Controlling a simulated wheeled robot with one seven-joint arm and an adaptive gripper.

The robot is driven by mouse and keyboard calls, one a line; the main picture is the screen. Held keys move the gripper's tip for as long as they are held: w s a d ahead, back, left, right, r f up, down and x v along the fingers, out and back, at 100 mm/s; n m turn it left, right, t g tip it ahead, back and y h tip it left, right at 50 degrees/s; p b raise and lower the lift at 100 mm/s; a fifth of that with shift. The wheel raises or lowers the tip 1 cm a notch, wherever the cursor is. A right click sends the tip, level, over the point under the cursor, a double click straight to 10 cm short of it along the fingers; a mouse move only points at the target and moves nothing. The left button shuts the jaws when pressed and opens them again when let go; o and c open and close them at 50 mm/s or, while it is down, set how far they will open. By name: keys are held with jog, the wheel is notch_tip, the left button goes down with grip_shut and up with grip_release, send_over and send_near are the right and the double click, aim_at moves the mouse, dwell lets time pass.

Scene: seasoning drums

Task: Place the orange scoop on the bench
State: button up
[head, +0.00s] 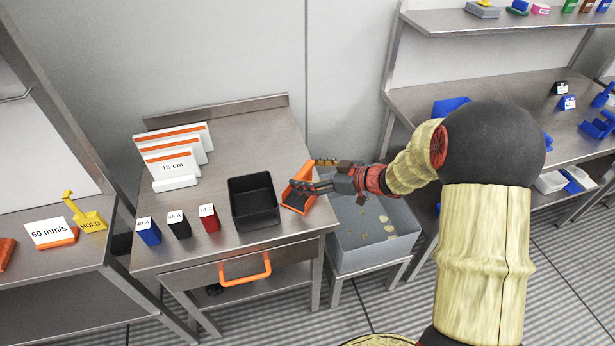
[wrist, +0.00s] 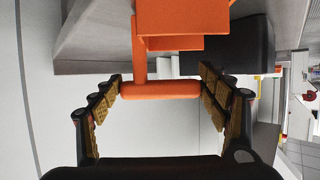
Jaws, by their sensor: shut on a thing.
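The orange scoop (head: 299,188) is at the right side of the steel bench (head: 238,131), just right of a black bin. My gripper (head: 312,186) reaches in from the right and is shut on the scoop. In the wrist view the fingertips of my gripper (wrist: 160,92) close on the two ends of the orange handle of the scoop (wrist: 183,22), with the scoop's body beyond. I cannot tell whether the scoop touches the bench top.
The black bin (head: 253,203) stands close beside the scoop. Blue, black and red labelled blocks (head: 178,224) stand along the front left, with white cards (head: 173,160) behind. A grey tub (head: 372,238) is below to the right. The back of the bench is clear.

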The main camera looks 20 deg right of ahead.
jog(key=o, duration=1.2)
jog(key=shift+c, duration=0.2)
